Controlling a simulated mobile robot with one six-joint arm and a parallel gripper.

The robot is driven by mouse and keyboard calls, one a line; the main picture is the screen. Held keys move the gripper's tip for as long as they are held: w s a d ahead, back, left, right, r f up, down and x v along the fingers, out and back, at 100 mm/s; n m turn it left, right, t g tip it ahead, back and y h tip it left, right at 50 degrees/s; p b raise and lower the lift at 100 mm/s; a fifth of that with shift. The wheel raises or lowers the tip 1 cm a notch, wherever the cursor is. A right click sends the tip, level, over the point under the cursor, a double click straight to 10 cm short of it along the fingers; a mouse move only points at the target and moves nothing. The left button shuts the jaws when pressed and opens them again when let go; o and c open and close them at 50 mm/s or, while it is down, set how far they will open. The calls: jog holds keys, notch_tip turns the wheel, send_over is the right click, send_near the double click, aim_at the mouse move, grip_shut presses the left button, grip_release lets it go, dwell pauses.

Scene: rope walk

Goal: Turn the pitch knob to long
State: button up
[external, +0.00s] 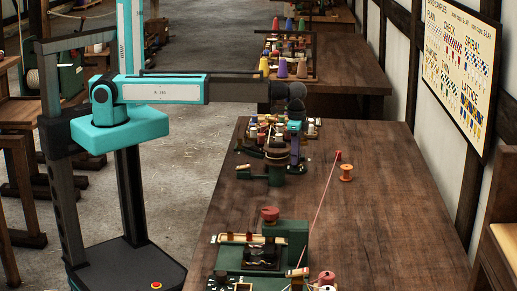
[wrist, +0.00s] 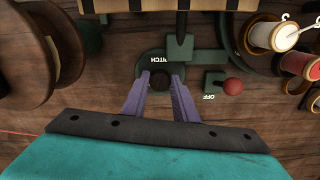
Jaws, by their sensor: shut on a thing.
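The pitch knob (wrist: 159,82) is a small dark round knob in the wrist view, on a dark green mount below an upside-down "PITCH" label. My gripper (wrist: 160,88) has its two purple fingers on either side of the knob, closed on it. The knob's pointer and any long mark cannot be made out. In the external view my gripper (external: 294,129) points down at the far bench machine, and the knob is hidden there.
A red ball (wrist: 233,87) stands beside an "OFF" label, right of the knob. A large wooden spool (wrist: 38,50) is close on the left. Thread spools (wrist: 272,36) are at upper right.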

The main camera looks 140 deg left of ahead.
jog(key=shift+n, duration=1.8)
jog(key=o, duration=1.1)
jog(key=shift+c, duration=0.2)
jog(key=shift+r, duration=0.2)
notch_tip(320, 180, up, 14)
jog(key=b, duration=0.3)
jog(key=shift+f, duration=0.25)
